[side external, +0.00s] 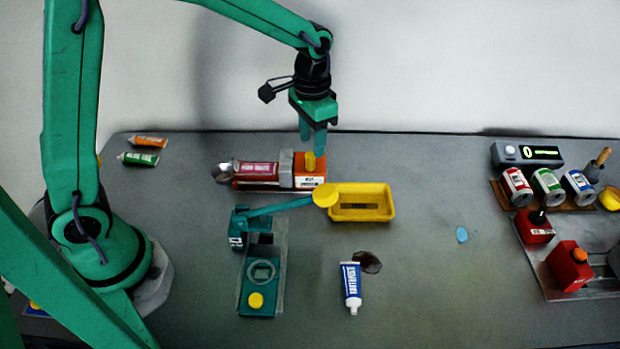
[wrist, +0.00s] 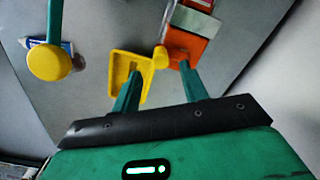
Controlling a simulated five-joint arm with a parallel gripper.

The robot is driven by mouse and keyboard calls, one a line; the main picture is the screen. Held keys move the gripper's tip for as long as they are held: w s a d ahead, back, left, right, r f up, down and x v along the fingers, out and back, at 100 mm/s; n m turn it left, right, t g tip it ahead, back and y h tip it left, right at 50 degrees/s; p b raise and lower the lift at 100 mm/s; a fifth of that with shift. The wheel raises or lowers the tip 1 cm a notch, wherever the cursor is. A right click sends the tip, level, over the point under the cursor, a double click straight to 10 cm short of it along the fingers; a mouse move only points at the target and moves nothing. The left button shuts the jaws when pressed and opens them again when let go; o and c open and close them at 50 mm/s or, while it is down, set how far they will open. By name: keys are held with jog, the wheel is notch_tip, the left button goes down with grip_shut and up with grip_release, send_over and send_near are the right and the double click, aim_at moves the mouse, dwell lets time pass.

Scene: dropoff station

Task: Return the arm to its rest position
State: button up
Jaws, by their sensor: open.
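My green arm reaches over the table from the left in the side external view. My gripper (side external: 314,140) points down above the orange end of a device at the back middle. Its fingers are at a yellow knob (side external: 310,161) on that orange block (side external: 309,181). In the wrist view my gripper (wrist: 157,80) has its two fingers spread apart. The yellow knob (wrist: 160,57) shows between and just beyond the fingertips, with the orange block (wrist: 187,47) beside it. Nothing is held. Whether a finger touches the knob I cannot tell.
A yellow tray (side external: 389,203) stands just right of the orange block. A teal lever device (side external: 262,292) and a toothpaste tube (side external: 351,285) lie nearer the front. Cans (side external: 549,187) and red bottles (side external: 570,266) stand at the right. The table's middle right is mostly clear.

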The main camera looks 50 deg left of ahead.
jog(key=s+a+r+n+t, duration=0.1)
jog(key=s+r, duration=0.4)
jog(key=s, duration=0.5)
jog(key=s+a+r+n+t, duration=0.2)
jog(key=s+a+r+t, duration=0.2)
jog(key=s, duration=0.5)
notch_tip(320, 180, up, 2)
jog(key=shift+s+a+r+t, duration=0.3)
jog(key=shift+s+a, duration=0.1)
jog(key=shift+a, duration=0.55)
